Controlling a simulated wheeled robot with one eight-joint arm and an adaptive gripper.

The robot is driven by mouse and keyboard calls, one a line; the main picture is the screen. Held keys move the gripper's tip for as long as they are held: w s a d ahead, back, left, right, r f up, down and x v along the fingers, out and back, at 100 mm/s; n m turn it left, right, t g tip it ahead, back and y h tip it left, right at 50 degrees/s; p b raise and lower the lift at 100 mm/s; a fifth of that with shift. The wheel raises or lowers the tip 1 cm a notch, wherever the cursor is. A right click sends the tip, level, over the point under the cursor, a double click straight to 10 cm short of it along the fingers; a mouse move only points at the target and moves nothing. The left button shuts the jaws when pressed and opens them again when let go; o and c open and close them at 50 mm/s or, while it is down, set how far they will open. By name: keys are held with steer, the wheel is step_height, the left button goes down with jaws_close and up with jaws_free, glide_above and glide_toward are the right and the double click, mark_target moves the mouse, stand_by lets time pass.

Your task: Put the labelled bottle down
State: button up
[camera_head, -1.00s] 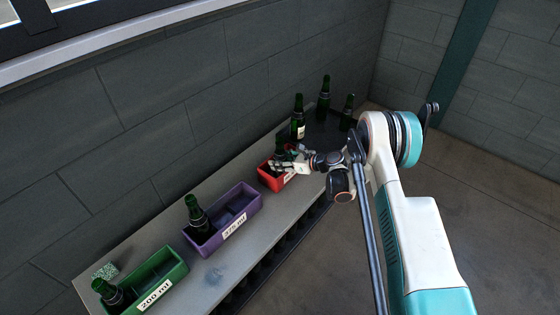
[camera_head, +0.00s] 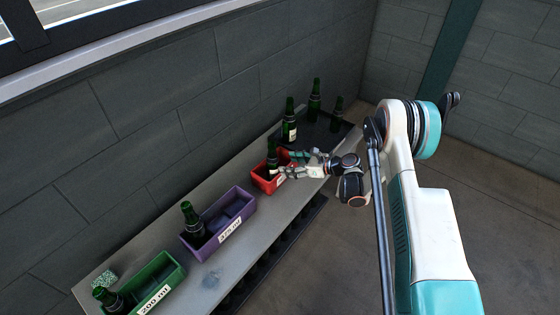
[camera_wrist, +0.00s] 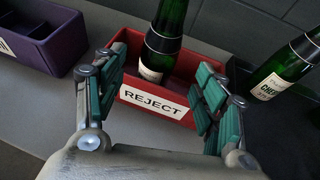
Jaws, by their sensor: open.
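A dark green bottle (camera_head: 271,152) stands in the red box (camera_head: 261,181) in the head view. In the wrist view the bottle (camera_wrist: 163,38) is upright or nearly so inside the red box (camera_wrist: 182,117), behind its front wall marked REJECT, with a pale label low on its side. Its base is hidden by that wall. My gripper (camera_head: 287,165) is just right of the bottle in the head view. In the wrist view my gripper (camera_wrist: 159,78) has its green-padded fingers spread wide, with the bottle beyond them and clear of the pads.
A purple box (camera_head: 222,238) and a green box (camera_head: 183,268), each holding a bottle, stand along the bench to the left. Several bottles stand on the dark tray (camera_head: 316,138) at the far end; a labelled one (camera_wrist: 285,70) shows close at right in the wrist view.

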steer(key=shift+p+v, duration=0.3)
steer(key=shift+v, duration=1.25)
step_height(320, 180, up, 16)
steer(key=d+n+h, duration=0.2)
steer(key=n+h, duration=0.1)
steer(key=n, duration=0.2)
steer(key=s+d+r+n+h, duration=0.25)
steer(key=s+r+n, duration=0.35)
steer(key=s+r, duration=0.6)
steer(key=s+d+r+n+h, duration=0.2)
steer(key=s+d+n, duration=0.1)
steer(key=s, duration=0.6)
steer(key=s+d+r+n+h, duration=0.2)
steer(key=s+n, duration=0.3)
steer(key=s, duration=0.4)
steer(key=s+d+r+n+t+h, duration=0.1)
steer(key=s+d+r+n+h, duration=0.1)
steer(key=s, duration=0.7)
step_height(320, 180, up, 2)
steer(key=shift+d+r+n+h, duration=0.1)
steer(key=shift+d+n+h, duration=0.25)
steer(key=shift+d+n, duration=0.7)
